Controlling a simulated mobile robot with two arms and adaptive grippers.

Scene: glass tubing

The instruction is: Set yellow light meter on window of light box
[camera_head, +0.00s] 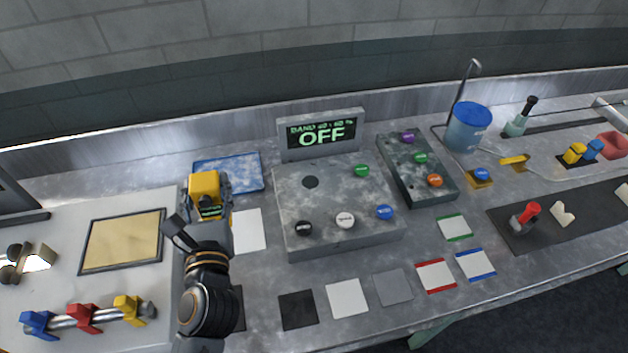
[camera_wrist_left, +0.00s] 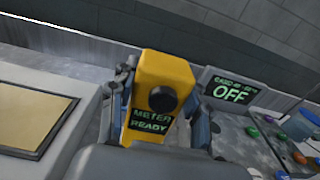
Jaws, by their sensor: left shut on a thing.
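The yellow light meter (camera_head: 205,188) is held upright in my left gripper (camera_head: 207,205), which is shut on it. In the left wrist view the meter (camera_wrist_left: 165,75) has a black round knob and a screen reading "METER READY". The light box is the grey box (camera_head: 338,234) with several coloured knobs and a display (camera_head: 320,134) reading "OFF". A dark round spot (camera_head: 310,182) on its top may be the window. The meter is to the left of the box and apart from it. My right gripper is not in view.
A tan framed panel (camera_head: 124,240) is at left. A knobbed control box (camera_head: 418,166) and a blue-lidded container (camera_head: 468,128) stand right. Several flat cards line the front.

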